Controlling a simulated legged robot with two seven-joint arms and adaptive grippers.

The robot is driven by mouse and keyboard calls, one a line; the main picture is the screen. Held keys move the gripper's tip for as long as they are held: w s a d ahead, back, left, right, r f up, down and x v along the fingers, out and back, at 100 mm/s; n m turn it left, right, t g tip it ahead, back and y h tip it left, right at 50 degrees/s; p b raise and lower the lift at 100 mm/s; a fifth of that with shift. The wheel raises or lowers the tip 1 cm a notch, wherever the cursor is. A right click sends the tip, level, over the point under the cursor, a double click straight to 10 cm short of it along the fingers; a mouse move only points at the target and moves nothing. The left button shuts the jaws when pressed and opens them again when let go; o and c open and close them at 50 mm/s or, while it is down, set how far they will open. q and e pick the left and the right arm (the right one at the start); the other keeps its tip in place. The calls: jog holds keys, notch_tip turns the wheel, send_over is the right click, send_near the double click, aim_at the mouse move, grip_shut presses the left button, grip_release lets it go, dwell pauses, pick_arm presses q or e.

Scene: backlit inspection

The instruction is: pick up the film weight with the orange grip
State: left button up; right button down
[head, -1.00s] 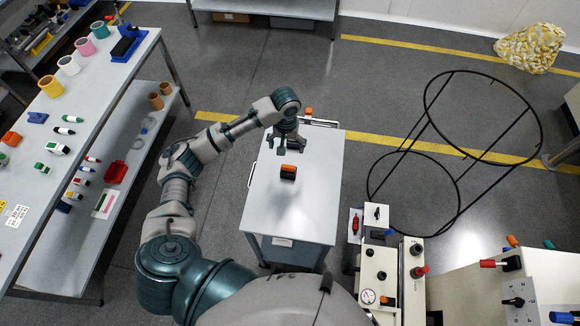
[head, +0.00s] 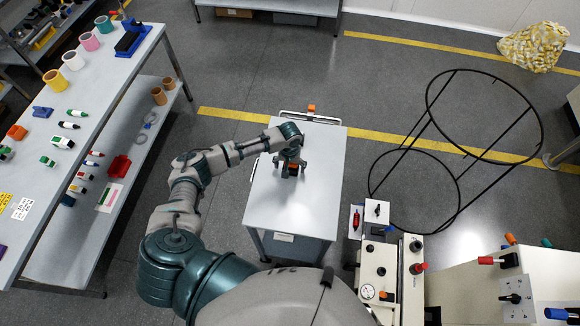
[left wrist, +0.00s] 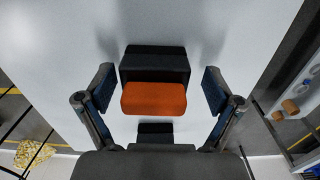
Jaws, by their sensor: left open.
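The film weight is a small dark block (left wrist: 155,64) with an orange grip (left wrist: 154,98). It stands on the grey top of a trolley (head: 290,210). My left gripper (head: 291,172) is over the weight. In the left wrist view its two fingers (left wrist: 157,92) are open, one on each side of the orange grip, with a gap on both sides. My right gripper is not in view.
The trolley top around the weight is clear. A small orange-topped item (head: 311,109) is at the trolley's far handle. A long bench (head: 95,110) with tapes and markers stands at the left.

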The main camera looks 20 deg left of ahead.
pick_arm(q)
jog(key=shift+f, duration=0.1)
jog(key=shift+d, duration=0.1)
jog(key=shift+c, duration=1.2)
jog(key=shift+d, duration=0.3)
jog(key=c, duration=1.2)
jog(key=shift+c, duration=1.1)
jog(key=shift+a+r, duration=0.1)
jog(key=shift+r, duration=0.1)
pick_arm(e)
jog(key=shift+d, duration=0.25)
